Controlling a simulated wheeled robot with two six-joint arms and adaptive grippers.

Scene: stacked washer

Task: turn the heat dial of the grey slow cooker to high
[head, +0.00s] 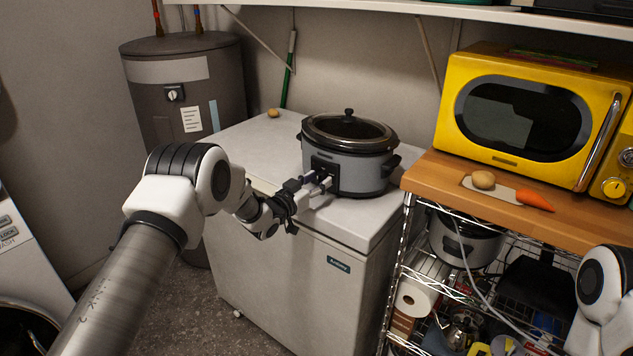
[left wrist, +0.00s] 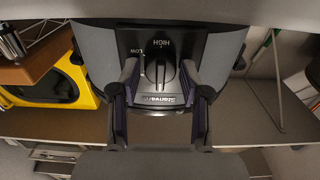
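The grey slow cooker (head: 357,172) with a dark lid stands on a white chest-like appliance (head: 285,265). Its black front panel with the heat dial (left wrist: 161,73) shows upside down in the left wrist view, with LOW and HIGH printed beside the dial. The dial's exact setting is too small to tell. My left gripper (head: 318,184) is at the cooker's front, hiding part of the panel. In the left wrist view its fingers (left wrist: 159,75) are apart, one on each side of the dial, with gaps showing; contact is not visible. My right gripper is out of view.
A yellow microwave (head: 522,118) stands on a wooden-topped wire rack to the right, with a potato (head: 483,180) and a carrot (head: 535,200) before it. A shelf (head: 430,8) hangs above.

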